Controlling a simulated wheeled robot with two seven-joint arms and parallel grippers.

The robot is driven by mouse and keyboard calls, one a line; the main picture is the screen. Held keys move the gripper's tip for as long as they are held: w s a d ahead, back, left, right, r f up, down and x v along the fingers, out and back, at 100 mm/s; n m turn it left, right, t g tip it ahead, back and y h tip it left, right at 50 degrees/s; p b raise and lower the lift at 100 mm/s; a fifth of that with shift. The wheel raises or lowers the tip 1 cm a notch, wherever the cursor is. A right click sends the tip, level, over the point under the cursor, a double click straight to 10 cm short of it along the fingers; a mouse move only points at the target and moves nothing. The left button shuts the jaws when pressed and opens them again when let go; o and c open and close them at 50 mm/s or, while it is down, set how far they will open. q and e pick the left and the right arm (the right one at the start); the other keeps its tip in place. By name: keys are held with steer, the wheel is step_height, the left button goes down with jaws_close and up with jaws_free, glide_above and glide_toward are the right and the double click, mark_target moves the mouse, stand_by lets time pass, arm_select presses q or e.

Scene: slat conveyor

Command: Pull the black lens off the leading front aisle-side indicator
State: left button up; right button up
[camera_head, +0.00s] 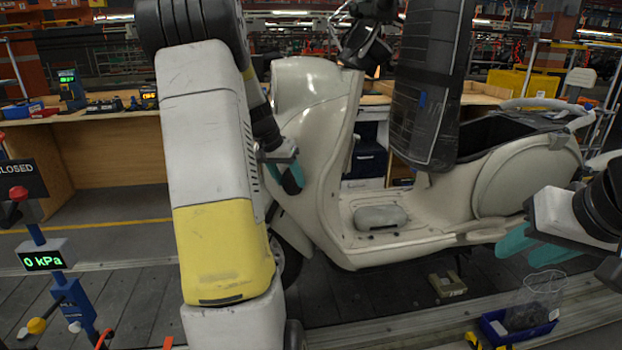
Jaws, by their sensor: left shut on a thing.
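A cream scooter (312,95) stands side-on on the slat conveyor (130,305), its front end to the left. My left gripper (288,178), with teal fingers, is at the side of the scooter's front shield. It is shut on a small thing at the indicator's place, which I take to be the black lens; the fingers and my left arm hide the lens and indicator. I cannot tell whether the lens is still seated. My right gripper (534,246) is at the right, in front of the scooter's rear, its teal fingers apart and empty.
A blue bin (497,334) with a clear container (537,300) stands at the lower right. A small box (447,284) sits below the footboard. A post with a 0 kPa display (44,261) stands at the left. Wooden benches (110,155) run behind.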

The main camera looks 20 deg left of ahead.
mark_target(283, 182)
arm_select(q)
steer(key=shift+s+a, duration=0.15)
steer(key=shift+s, duration=1.5)
stand_by(1.4)
steer(key=shift+s+r, duration=0.1)
steer(key=shift+s, duration=0.8)
